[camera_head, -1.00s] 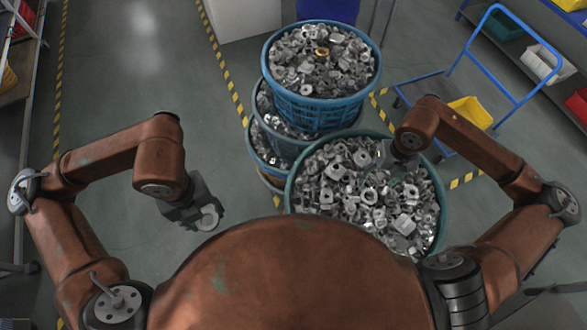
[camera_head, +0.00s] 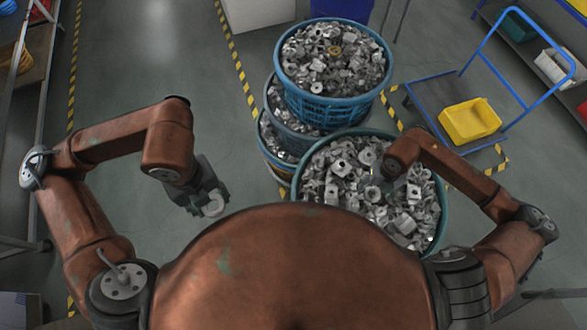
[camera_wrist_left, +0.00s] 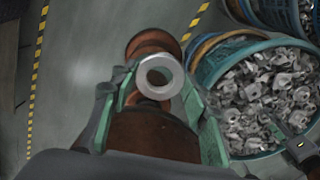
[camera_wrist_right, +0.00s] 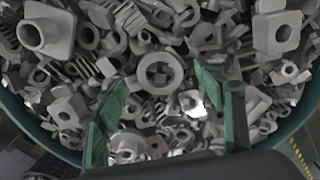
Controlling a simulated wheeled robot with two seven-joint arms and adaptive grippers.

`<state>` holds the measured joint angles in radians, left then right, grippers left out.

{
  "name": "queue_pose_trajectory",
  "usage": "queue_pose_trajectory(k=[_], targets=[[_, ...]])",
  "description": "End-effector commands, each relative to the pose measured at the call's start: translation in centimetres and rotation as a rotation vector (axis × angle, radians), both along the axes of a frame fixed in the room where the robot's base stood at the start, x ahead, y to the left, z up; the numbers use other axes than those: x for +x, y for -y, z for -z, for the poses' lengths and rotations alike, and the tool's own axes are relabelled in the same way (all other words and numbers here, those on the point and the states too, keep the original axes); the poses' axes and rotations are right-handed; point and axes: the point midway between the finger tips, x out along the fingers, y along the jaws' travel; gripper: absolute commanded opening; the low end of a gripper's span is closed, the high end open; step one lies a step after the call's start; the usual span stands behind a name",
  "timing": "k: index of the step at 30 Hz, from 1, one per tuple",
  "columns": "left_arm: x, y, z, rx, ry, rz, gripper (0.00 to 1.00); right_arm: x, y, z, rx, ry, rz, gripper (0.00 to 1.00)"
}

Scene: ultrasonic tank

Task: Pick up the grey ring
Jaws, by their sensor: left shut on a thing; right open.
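My left gripper (camera_head: 208,203) is shut on a grey ring (camera_wrist_left: 160,77), holding it up in front of the body, left of the baskets. The ring also shows in the head view (camera_head: 214,207). My right gripper (camera_wrist_right: 165,115) is open and points down into the near teal basket (camera_head: 440,222) of mixed grey metal parts. In the right wrist view another grey ring (camera_wrist_right: 160,72) lies on the heap, beyond and between the open fingers. In the head view my right forearm largely hides the right fingers. Whether they touch parts, I cannot tell.
Behind the near basket stands a stack of blue baskets (camera_head: 330,108) full of similar parts; a brass-coloured piece (camera_head: 334,50) lies on top. A blue cart (camera_head: 520,112) with a yellow bin (camera_head: 470,121) stands at right. The floor left of the baskets is clear.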

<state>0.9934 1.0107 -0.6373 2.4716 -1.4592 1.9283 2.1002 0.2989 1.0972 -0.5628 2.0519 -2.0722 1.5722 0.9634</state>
Motion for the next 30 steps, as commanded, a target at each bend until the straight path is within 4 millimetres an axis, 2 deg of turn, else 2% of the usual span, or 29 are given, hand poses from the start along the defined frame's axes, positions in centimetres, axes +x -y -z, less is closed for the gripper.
queue_pose_trajectory(k=[4,11,30], targets=[[-0.02,0.0,-0.35,0.0,-0.001,0.0,0.17,-0.03,-0.03,1.08,0.0,0.0,0.0,0.63],[-0.02,0.0,-0.28,0.0,-0.001,0.0,0.17,-0.01,0.01,1.23,0.0,0.001,0.0,0.62],[-0.01,0.0,-0.29,0.0,0.0,0.0,0.17,0.01,0.02,1.18,0.0,0.001,0.0,0.18]])
